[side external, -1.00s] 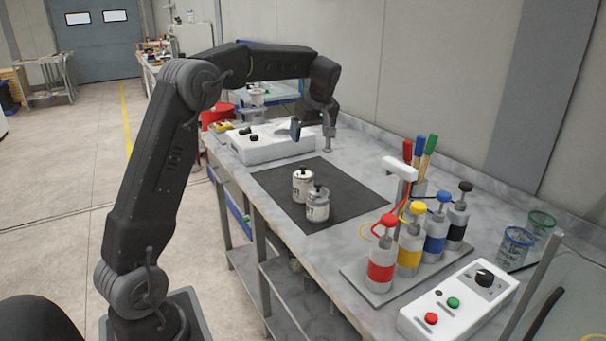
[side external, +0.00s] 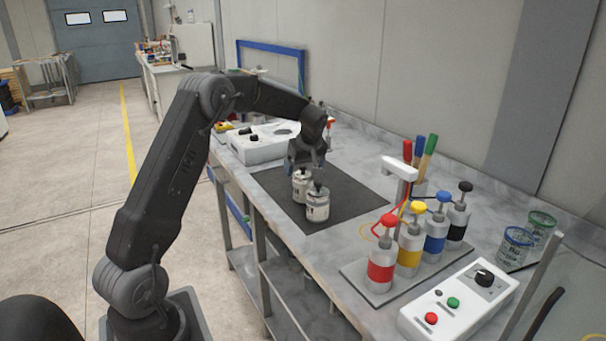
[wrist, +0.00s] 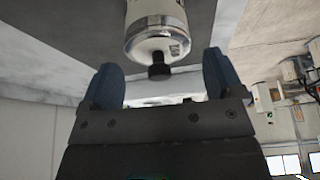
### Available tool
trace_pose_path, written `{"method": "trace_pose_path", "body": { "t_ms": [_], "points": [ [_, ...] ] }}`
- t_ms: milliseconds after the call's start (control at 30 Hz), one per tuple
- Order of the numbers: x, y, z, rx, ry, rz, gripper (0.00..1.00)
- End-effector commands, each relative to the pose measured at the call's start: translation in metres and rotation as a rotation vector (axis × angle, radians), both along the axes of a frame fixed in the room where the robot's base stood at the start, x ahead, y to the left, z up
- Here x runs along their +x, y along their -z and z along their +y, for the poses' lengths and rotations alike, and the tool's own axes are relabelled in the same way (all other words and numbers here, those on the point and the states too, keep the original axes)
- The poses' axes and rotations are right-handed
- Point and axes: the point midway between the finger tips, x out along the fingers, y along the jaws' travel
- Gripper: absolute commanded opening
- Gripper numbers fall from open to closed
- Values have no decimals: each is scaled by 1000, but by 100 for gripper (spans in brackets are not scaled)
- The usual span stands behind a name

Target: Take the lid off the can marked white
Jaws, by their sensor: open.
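Two small whitish cans with dark knobs on their lids stand close together on a dark mat (side external: 350,190). The rear can (side external: 302,186) is partly covered by my gripper (side external: 307,167); the front can (side external: 317,208) shows its knob and lid. I cannot read which is marked white. My gripper is open and empty, just above and beside the rear can. In the wrist view one can (wrist: 157,22) with a black lid knob (wrist: 159,69) appears ahead of the gap between the blue fingers of my gripper (wrist: 162,80). Whether the fingers touch it is unclear.
A white box with black knobs (side external: 262,146) stands behind the mat. Pump bottles in red, yellow, blue and black (side external: 410,248) stand at the right on a plate, beside a white control box (side external: 460,298). The mat's right part is clear.

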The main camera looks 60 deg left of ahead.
Motion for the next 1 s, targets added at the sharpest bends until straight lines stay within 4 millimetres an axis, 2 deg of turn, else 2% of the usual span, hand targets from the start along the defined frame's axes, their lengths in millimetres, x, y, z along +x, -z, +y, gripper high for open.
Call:
{"method": "trace_pose_path", "body": {
  "t_ms": [267, 800, 1000],
  "points": [
    [0, 4, 2, 0, 1, -2, 87],
    [0, 3, 1, 0, 1, -2, 36],
    [0, 3, 1, 0, 1, -2, 35]
  ]
}}
